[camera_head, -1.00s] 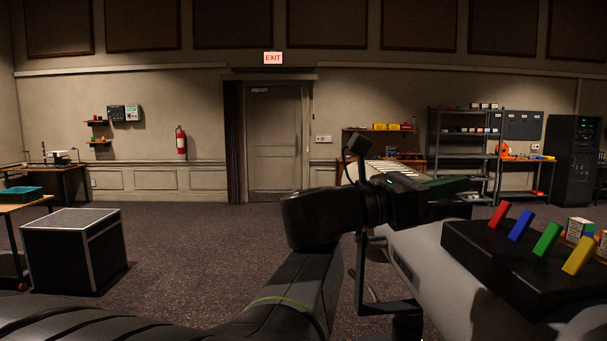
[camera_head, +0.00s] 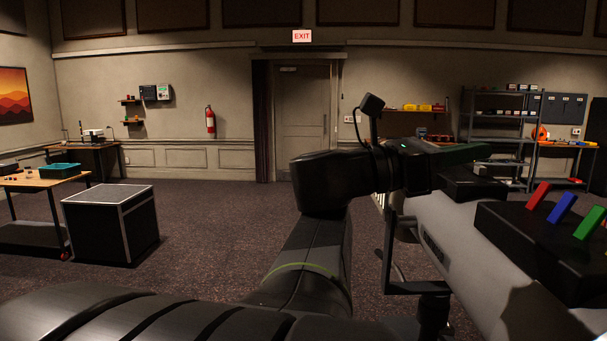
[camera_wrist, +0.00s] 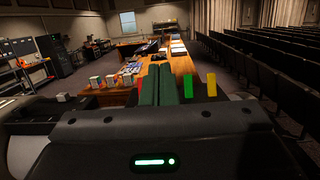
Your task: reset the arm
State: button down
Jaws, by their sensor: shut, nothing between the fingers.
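My arm reaches up from the bottom of the head view and bends to the right. A black block (camera_head: 520,232) on the desk carries coloured upright pieces: red (camera_head: 538,195), blue (camera_head: 562,207) and green (camera_head: 590,222). The wrist view also shows a yellow piece (camera_wrist: 212,85) to the right of the fingers.
A black case (camera_head: 110,225) and a wooden cart with a teal bin (camera_head: 60,170) stand at the left. Shelves (camera_head: 495,130) line the back right. Open carpet (camera_head: 220,230) lies between. The wrist view shows rows of seats (camera_wrist: 265,75) at the right.

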jog(key=shift+s+d+f+p, duration=0.15)
jog(key=shift+d+f, duration=0.55)
jog(key=shift+d, duration=0.7)
jog(key=shift+d+f+p, duration=0.25)
jog(key=shift+d+f, duration=0.4)
jog(key=shift+d, duration=0.75)
jog(key=shift+s+d+f+p, duration=0.15)
jog(key=shift+d+f, duration=0.55)
jog(key=shift+d, duration=0.7)
jog(key=shift+w, duration=0.15)
